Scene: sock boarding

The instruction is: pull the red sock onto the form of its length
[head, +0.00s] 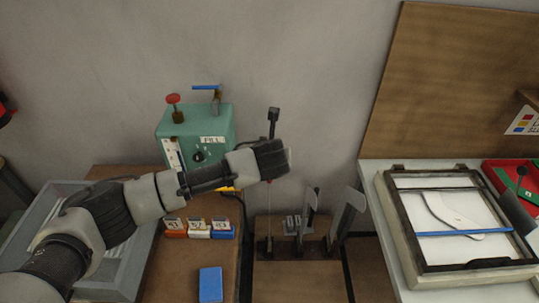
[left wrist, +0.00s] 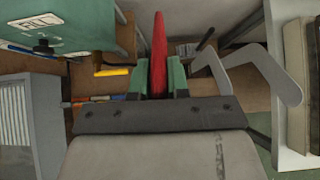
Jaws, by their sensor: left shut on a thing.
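The red sock (left wrist: 158,45) shows in the left wrist view as a narrow upright red strip between the two green fingers of my left gripper (left wrist: 158,80), which is shut on it. In the head view my left gripper (head: 284,158) is over the brown stand, and its fingers and the sock are mostly hidden. Two flat grey bent forms stand right of the gripper: a nearer one (head: 309,208) and a larger one (head: 349,212). They also show in the left wrist view, smaller (left wrist: 209,64) and larger (left wrist: 268,74). Both look bare.
A green machine (head: 220,130) marked FILL stands behind my left arm. Orange, white and blue blocks (head: 198,229) and a blue box (head: 211,284) are on the brown bench. A grey bin (head: 120,272) is left. A framed screen (head: 405,225) is right. A dark-topped post (head: 273,122) rises behind the gripper.

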